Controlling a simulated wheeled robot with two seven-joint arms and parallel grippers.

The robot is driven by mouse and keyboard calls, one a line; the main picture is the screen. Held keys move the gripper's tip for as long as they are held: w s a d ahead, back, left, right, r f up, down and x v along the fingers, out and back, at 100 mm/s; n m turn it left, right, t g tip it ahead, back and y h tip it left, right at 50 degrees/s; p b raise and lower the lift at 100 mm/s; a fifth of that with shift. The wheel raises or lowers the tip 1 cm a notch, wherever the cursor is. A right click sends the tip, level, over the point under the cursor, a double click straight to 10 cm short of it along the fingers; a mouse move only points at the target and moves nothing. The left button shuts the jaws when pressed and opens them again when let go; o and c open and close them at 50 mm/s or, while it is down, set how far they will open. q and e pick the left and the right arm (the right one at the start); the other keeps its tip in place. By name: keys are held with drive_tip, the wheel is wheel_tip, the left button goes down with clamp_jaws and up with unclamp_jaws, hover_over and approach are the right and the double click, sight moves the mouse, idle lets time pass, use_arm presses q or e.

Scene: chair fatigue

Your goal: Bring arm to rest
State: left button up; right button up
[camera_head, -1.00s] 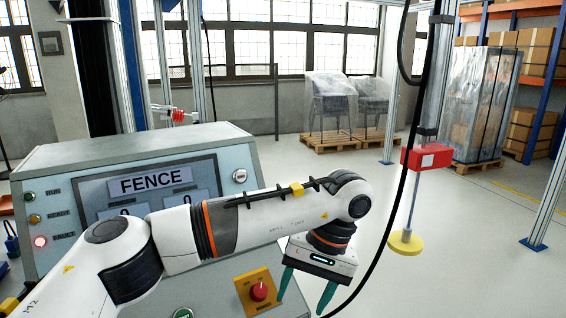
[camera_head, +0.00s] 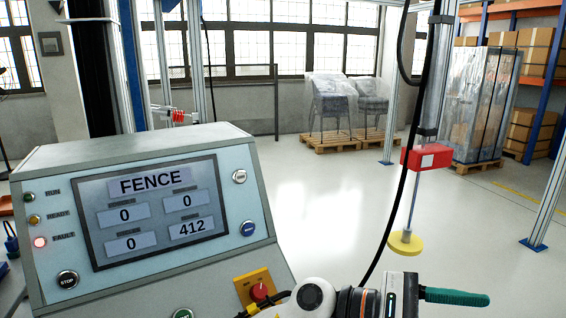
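My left arm comes in low at the bottom edge, and only its wrist and end show. My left gripper (camera_head: 455,297) is at the bottom right of centre, right of the control panel, pointing right. Its green fingers are seen edge-on and look like one, so I cannot tell whether they are apart. I see nothing held in it. My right arm and gripper are not in view.
A control console (camera_head: 255,215) stands at left. Its screen (camera_head: 155,212) reads FENCE, and a red FAULT lamp (camera_head: 40,242) glows. A red emergency button (camera_head: 259,291) sits near my wrist. A hanging black cable (camera_head: 400,190) and a rod with a yellow disc (camera_head: 405,243) are close by.

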use_arm(q)
drive_tip(key=w+a+r+n+t+h, duration=0.1)
drive_tip(key=w+a+n+t, duration=0.5)
drive_tip(key=n+t, duration=0.6)
drive_tip(key=w+a+r+n+t+h, duration=0.1)
drive_tip(key=w+a+n+t, duration=0.5)
drive_tip(key=n+t, duration=0.65)
drive_tip(key=w+a+f+n+t+y, duration=0.35)
drive_tip(key=a+f+n+y, duration=0.55)
drive_tip(key=n, duration=0.7)
drive_tip(key=s+a+f+n+g+y, duration=0.3)
drive_tip(key=a+f+n+g+y, duration=0.2)
drive_tip(key=a+f+n+y, duration=0.7)
drive_tip(key=s+a+f+n+g, duration=0.3)
drive_tip(key=s+a+f+g, duration=0.25)
drive_tip(key=s+f, duration=0.4)
drive_tip(key=s+a+f+n+g, duration=0.4)
drive_tip(key=s+f+g, duration=0.2)
drive_tip(key=s, duration=0.6)
wheel_tip(320, 180, down, 24)
drive_tip(key=s+g+p, duration=0.2)
drive_tip(key=p, duration=0.1)
drive_tip(key=s+a+f+p, duration=0.1)
drive_tip(key=s+a+f, duration=0.2)
drive_tip(key=s+f, duration=1)
drive_tip(key=s, duration=0.3)
drive_tip(key=shift+s+f+g+p, duration=0.25)
drive_tip(key=shift+f+g+p, duration=0.1)
drive_tip(key=shift+f+p, duration=0.05)
